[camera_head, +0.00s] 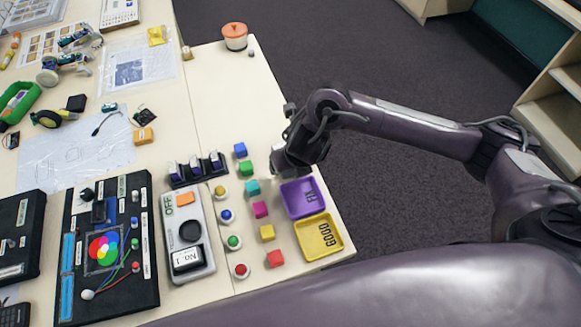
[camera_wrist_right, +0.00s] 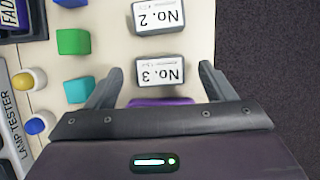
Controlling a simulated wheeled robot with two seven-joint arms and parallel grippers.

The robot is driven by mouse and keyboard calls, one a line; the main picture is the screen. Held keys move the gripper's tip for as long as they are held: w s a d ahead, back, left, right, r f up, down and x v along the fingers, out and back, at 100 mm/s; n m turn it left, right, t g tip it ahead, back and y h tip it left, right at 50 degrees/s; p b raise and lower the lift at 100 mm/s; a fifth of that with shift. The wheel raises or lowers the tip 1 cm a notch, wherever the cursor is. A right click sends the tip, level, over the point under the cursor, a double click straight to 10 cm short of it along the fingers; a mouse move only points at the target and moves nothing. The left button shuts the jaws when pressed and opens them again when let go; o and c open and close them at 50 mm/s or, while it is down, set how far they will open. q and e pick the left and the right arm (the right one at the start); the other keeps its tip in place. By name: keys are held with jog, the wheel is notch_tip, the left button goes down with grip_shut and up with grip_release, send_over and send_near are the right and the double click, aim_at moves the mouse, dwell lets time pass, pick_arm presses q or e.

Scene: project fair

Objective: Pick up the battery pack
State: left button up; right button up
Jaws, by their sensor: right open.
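A grey battery pack with a white "No. 3" label (camera_wrist_right: 160,72) lies on the pale table in the right wrist view. A similar pack labelled "No. 2" (camera_wrist_right: 158,16) lies just beyond it. In the head view both are hidden behind my right gripper (camera_head: 283,170). My right gripper (camera_wrist_right: 161,72) is open, its fingertips on either side of the No. 3 pack with a gap at each side. Another pack labelled "No. 1" (camera_head: 188,258) sits in the lamp tester (camera_head: 198,275) in the head view. My left gripper is not in view.
A purple tray (camera_head: 303,198) and yellow tray (camera_head: 319,237) lie near the table's right edge. Coloured cubes (camera_head: 260,210) and round lamps (camera_head: 227,216) stand in rows left of them. A black rack (camera_head: 176,184) stands behind. Dark carpet (camera_head: 375,190) lies beyond the edge.

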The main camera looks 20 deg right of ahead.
jog(key=shift+w+f, duration=0.3)
jog(key=shift+f, duration=0.35)
jog(key=shift+w+f, duration=0.2)
jog(key=shift+f, duration=0.05)
jog(key=shift+c, duration=0.2)
jog(key=c, duration=1)
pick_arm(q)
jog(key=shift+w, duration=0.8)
pick_arm(e)
jog(key=shift+c, duration=0.2)
jog(key=shift+r, duration=0.15)
